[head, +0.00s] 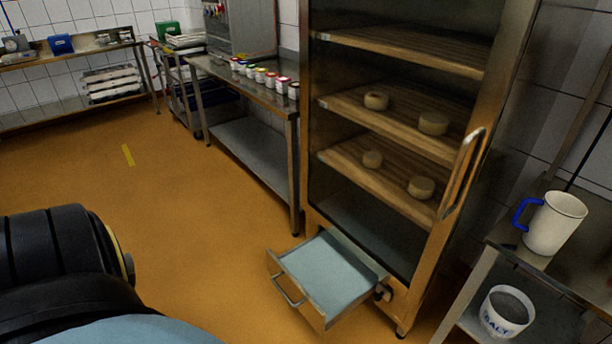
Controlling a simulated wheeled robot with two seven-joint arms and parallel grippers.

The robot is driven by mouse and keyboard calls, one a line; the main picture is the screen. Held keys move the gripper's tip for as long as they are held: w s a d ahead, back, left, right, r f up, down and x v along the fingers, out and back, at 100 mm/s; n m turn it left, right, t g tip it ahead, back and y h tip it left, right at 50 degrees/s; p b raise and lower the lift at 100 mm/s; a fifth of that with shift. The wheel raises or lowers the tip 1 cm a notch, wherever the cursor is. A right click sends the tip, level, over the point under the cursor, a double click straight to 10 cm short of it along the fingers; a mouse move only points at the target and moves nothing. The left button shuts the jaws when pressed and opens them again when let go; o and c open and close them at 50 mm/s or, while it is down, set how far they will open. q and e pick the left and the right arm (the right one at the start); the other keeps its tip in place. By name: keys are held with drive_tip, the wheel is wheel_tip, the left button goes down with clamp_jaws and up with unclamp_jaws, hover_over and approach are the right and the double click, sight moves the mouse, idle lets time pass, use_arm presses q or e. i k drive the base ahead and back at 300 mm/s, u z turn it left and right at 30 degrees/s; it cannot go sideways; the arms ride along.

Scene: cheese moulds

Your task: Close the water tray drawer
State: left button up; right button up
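The water tray drawer (325,273) is pulled out at the bottom of a tall glass-fronted cabinet (312,130). It holds a pale blue surface that looks like water, and a metal bar handle (288,292) is on its front. The drawer sticks out toward the lower left over the orange floor. Neither of my grippers shows in the head view. A black rounded part of mine fills the lower left corner, apart from the drawer.
Cheeses (433,123) sit on wooden shelves in the cabinet. A steel table (250,88) with several small jars stands left of it. At right, a side table holds a white jug (555,223) above a salt bucket (506,312). The floor (190,205) left of the drawer is clear.

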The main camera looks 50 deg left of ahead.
sight(319, 277)
drive_tip(key=u, duration=1.2)
drive_tip(key=i, duration=0.65)
drive_tip(key=u, duration=1.1)
drive_tip(key=k, duration=1.3)
drive_tip(key=z, duration=0.2)
drive_tip(key=i, duration=0.65)
drive_tip(key=z, duration=0.65)
drive_tip(key=i, duration=0.8)
drive_tip(key=u, duration=0.2)
